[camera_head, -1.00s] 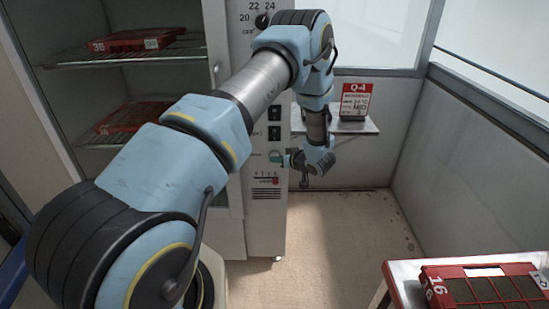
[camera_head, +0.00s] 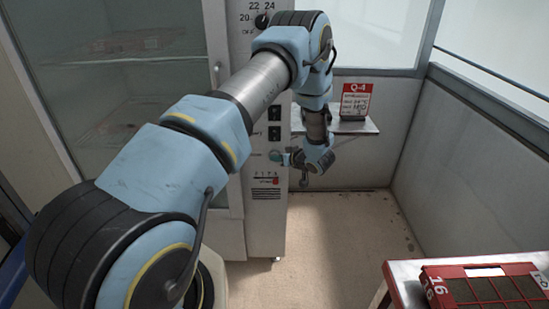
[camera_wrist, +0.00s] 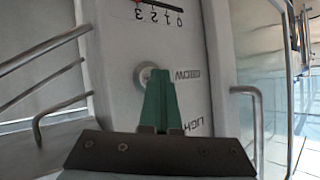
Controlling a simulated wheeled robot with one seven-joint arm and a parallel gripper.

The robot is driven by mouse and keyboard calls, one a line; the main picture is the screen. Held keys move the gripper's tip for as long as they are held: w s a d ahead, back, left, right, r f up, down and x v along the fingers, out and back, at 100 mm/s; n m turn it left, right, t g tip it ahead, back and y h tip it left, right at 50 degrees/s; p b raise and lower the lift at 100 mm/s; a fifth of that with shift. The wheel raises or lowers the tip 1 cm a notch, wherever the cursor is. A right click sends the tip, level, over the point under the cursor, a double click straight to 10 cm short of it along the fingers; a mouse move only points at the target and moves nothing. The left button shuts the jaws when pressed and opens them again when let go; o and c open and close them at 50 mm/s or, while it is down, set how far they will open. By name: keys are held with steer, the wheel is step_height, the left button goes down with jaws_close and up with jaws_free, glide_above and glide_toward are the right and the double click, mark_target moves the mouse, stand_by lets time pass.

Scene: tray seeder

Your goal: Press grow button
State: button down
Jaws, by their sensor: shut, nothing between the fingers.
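The round grow button (camera_wrist: 147,73) is on the cabinet's front panel, beside a label that seems to read GROW in the wrist view. In the head view the button (camera_head: 274,155) shows at the left of my gripper. My gripper (camera_wrist: 159,74) has its green fingers shut together and empty. Their tips overlap the button in the wrist view and hide part of it. I cannot tell whether they touch it. In the head view the gripper (camera_head: 284,158) is at the panel.
The cabinet (camera_head: 265,225) has a glass door (camera_head: 120,95) with trays dimly visible on shelves behind it. A temperature dial (camera_head: 262,20) and black switches sit higher on the panel. A Q-4 card (camera_head: 356,98) stands on a shelf. A red tray (camera_head: 485,271) is at lower right.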

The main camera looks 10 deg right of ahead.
steer(key=shift+s+a+p, duration=0.15)
steer(key=shift+s+p, duration=0.15)
steer(key=shift+s, duration=0.55)
steer(key=shift+s, duration=0.1)
steer(key=shift+s+a+p, duration=0.25)
steer(key=shift+s+p, duration=0.05)
steer(key=shift+s, duration=0.9)
steer(key=shift+s+a+p, duration=0.2)
steer(key=shift+s+p, duration=0.1)
steer(key=shift+s, duration=0.9)
steer(key=w+a+r+m+g+h, duration=0.1)
steer(key=a+r+g+h, duration=0.15)
steer(key=r, duration=0.45)
steer(key=a+r+m+g+h, duration=0.1)
steer(key=a+r+h, duration=0.1)
steer(key=r+h, duration=0.35)
steer(key=s+a+r+g, duration=0.2)
steer(key=s+a+r, duration=0.1)
steer(key=s+a, duration=0.2)
steer(key=s+a+r+m+g+y, duration=0.1)
steer(key=s+a+r, duration=0.3)
steer(key=s, duration=0.5)
steer(key=s+a+r+m+g+y, duration=0.1)
steer(key=s+a+r+g, duration=0.1)
steer(key=s+a+r, duration=0.2)
steer(key=s+a, duration=0.3)
steer(key=shift+a+g, duration=0.35)
steer(key=shift+a, duration=0.05)
